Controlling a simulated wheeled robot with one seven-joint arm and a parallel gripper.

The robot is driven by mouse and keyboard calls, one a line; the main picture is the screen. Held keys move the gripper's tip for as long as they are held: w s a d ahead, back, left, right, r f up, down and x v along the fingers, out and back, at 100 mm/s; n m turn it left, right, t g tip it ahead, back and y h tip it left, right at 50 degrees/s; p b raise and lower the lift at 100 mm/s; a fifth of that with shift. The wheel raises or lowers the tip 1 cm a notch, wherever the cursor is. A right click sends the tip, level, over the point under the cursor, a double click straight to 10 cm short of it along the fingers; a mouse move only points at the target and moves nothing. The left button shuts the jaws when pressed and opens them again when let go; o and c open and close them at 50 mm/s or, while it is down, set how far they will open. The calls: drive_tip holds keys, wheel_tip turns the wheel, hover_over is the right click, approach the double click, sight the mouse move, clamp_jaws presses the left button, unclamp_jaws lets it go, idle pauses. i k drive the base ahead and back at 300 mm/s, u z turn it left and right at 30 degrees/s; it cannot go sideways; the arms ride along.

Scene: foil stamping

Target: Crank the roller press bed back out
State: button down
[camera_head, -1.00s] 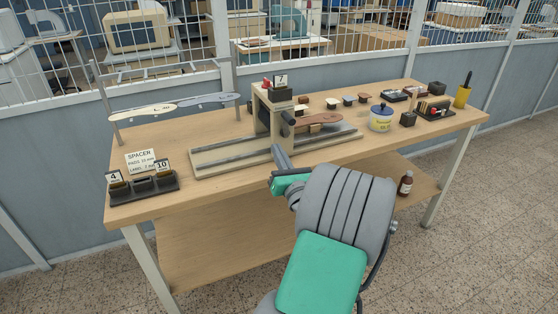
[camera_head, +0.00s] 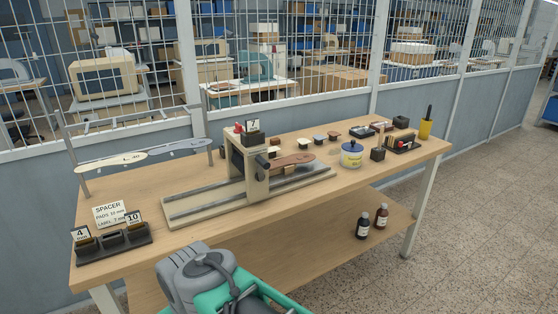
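The roller press (camera_head: 256,184) stands on the wooden bench, an upright frame over a long low base with rails (camera_head: 205,201). A dark round crank part (camera_head: 262,162) shows on its front side. A brown paddle-shaped piece (camera_head: 293,161) lies at the right side of the frame, over the right part of the base. I cannot tell exactly where the bed ends. A block with a "7" card (camera_head: 253,126) and a red knob sit on top of the frame. My grey and green arm is low in front of the bench; its gripper end is out of view.
A spacer rack (camera_head: 112,242) with "4" and "10" cards stands front left. A stand holds paddle shapes (camera_head: 110,162) behind it. Two bottles (camera_head: 381,216) stand on the lower shelf (camera_head: 330,230).

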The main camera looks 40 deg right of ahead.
sight(260, 163)
drive_tip(key=z, duration=1)
drive_tip(key=i, duration=0.45)
drive_tip(key=u, duration=1.25)
